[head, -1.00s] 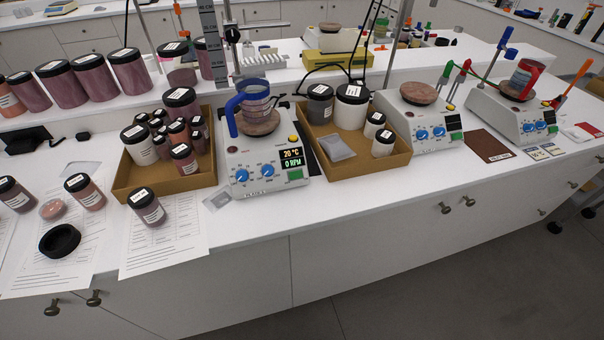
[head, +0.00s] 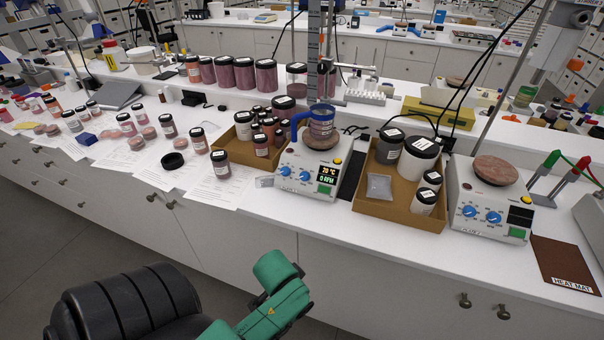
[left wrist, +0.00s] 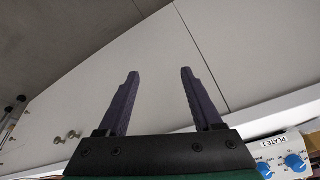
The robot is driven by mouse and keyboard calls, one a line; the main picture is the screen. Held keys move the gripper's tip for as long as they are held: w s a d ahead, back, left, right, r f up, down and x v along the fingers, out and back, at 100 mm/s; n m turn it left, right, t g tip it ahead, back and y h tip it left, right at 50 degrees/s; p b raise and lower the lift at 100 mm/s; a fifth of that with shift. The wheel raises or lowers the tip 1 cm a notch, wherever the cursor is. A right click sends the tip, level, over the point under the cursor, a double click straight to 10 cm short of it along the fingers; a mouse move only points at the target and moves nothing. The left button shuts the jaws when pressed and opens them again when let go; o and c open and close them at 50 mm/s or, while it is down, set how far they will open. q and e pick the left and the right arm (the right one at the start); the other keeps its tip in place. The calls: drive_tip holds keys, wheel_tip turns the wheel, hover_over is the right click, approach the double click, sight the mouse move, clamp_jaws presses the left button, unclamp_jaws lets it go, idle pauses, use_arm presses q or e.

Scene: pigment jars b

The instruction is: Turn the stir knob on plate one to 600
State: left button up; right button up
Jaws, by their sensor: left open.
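In the head view, a white hot plate (head: 318,163) stands on the bench with two blue knobs, left (head: 285,171) and right (head: 304,176). Its display (head: 327,175) reads 20 °C and 0 RPM. In the left wrist view, a unit labelled PLATE 1 (left wrist: 272,145) shows at the lower right with two blue knobs (left wrist: 293,161). I cannot read which knob is stir. My left gripper (left wrist: 160,72) is open and empty, facing the white cabinet fronts, apart from the plate. My right gripper is out of view.
A cardboard tray of jars (head: 237,174) stands left of the plate; another tray (head: 397,213) stands right of it. A second hot plate (head: 492,203) is farther right, beside a brown heat mat (head: 566,262). Floor before the cabinets is free.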

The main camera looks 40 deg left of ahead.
use_arm(q)
drive_tip(key=w+a+r+n+t+y, duration=0.4)
drive_tip(key=w+a+r, duration=0.2)
drive_tip(key=a+r, duration=0.4)
drive_tip(key=n+t, duration=0.1)
drive_tip(key=t, duration=0.4)
approach(303, 176)
drive_tip(key=x, duration=0.8)
drive_tip(key=shift+w+f+p, duration=0.2)
drive_tip(key=shift+w+p, duration=0.15)
drive_tip(key=shift+p, duration=0.05)
clamp_jaws()
